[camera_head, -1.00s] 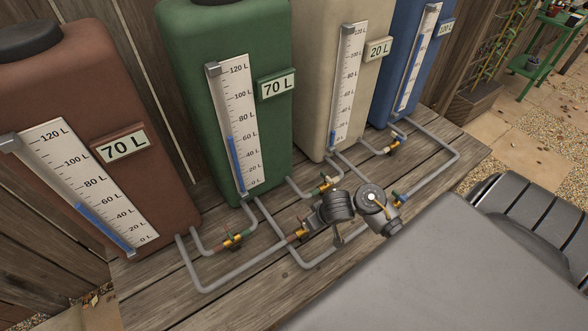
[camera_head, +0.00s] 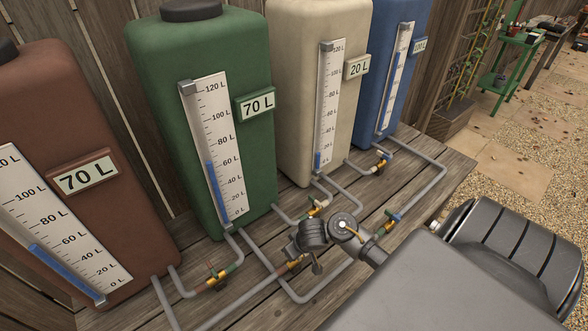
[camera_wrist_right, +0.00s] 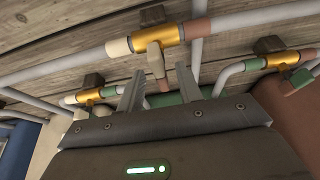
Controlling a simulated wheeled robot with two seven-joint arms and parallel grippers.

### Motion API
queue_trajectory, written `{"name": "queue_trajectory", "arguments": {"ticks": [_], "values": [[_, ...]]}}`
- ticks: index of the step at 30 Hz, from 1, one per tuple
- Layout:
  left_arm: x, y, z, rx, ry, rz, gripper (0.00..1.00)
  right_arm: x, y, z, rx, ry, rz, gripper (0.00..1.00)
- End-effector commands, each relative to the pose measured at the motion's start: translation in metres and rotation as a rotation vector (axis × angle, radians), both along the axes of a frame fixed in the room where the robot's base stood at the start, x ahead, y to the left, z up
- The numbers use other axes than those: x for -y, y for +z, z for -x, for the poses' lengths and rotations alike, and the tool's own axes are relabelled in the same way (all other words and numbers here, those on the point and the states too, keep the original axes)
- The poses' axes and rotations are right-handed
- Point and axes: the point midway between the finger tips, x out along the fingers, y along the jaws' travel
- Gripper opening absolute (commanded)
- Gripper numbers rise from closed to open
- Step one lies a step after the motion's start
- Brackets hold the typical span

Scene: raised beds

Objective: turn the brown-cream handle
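The brown-cream valve (camera_wrist_right: 160,38) has a brass body between a cream and a brown pipe collar. Its pale cream handle (camera_wrist_right: 156,60) points down towards my right gripper (camera_wrist_right: 160,83) in the right wrist view. My right gripper is open, with its two fingers apart on either side of the handle's line. The handle is near the fingertips; I cannot tell if they touch it. In the head view the same valve (camera_head: 290,266) lies low on the bench, just left of my right gripper (camera_head: 317,268), which partly hides it. My left gripper is not in view.
Brown (camera_head: 60,190), green (camera_head: 160,120), cream (camera_head: 290,100) and blue (camera_head: 375,60) tanks stand behind. Grey pipes (camera_head: 250,262) run low over the wooden bench.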

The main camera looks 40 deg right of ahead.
Motion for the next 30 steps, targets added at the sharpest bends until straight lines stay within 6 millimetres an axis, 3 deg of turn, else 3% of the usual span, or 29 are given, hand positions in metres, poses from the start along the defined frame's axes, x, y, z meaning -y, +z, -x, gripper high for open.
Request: {"name": "queue_trajectory", "arguments": {"ticks": [3,13,21,30], "values": [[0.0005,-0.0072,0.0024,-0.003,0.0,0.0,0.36,0.0004,-0.0091,-0.0038,0.001,-0.001,0.0,0.35],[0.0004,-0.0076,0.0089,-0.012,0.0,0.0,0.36,0.0002,-0.0103,-0.005,0.001,0.0,0.0,0.35],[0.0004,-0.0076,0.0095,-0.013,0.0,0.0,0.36,0.0003,-0.0102,-0.0049,0.001,0.0,0.0,0.01],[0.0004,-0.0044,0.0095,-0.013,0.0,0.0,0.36,0.0008,-0.0093,-0.0046,0.0,0.018,0.001,0.0]]}}
